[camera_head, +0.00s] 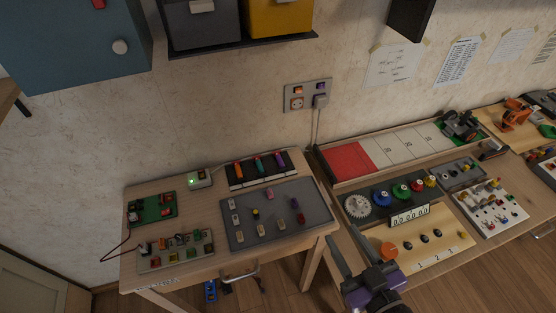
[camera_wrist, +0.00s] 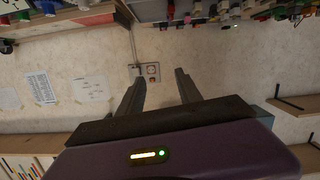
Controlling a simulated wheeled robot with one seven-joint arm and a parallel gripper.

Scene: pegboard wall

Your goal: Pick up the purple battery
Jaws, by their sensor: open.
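My gripper (camera_head: 352,246) is open and empty at the lower middle of the head view, to the right of and nearer than the small table, well apart from the battery. In the wrist view its two fingers (camera_wrist: 160,76) are spread with only wall and a socket plate behind them. I cannot make out the purple battery in the wrist view, where table items show upside down along the top edge.
A grey board (camera_head: 290,238) with several small blocks lies in front of the holder. A green-lit box (camera_head: 199,178) sits to its left. A socket panel (camera_head: 308,95) with a hanging cord is on the wall behind. A long workbench (camera_head: 469,255) full of parts stands at right.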

